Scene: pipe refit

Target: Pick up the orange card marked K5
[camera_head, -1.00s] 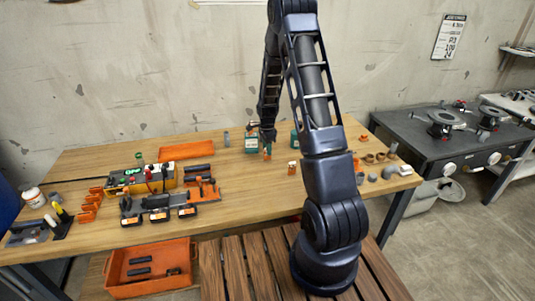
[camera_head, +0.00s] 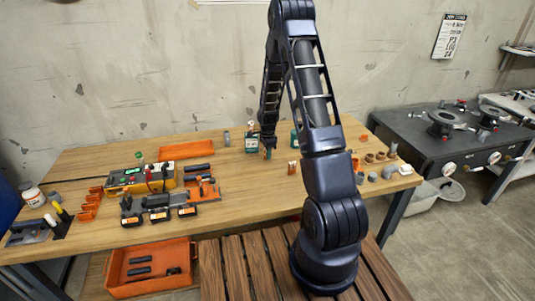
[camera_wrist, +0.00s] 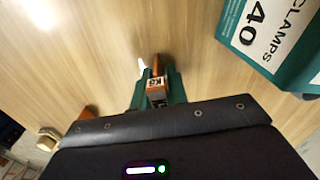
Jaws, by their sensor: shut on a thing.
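The orange card marked K5 (camera_wrist: 157,84) is between the two green fingers of my gripper (camera_wrist: 156,92) in the wrist view. Its white label with dark letters faces the camera, and an orange part shows beyond it. The fingers are shut on the card. In the head view my gripper (camera_head: 267,153) points down over the middle of the wooden table, just in front of the teal clamps box. The card is too small to make out there. Whether it touches the table is unclear.
The teal clamps box (camera_wrist: 270,40) is close beside my gripper. A small orange-and-white item (camera_head: 292,167) stands to its right on the table. An orange tray (camera_head: 187,150) and black-and-orange tool racks (camera_head: 158,208) are left. Pipe fittings (camera_head: 380,157) lie at the right end.

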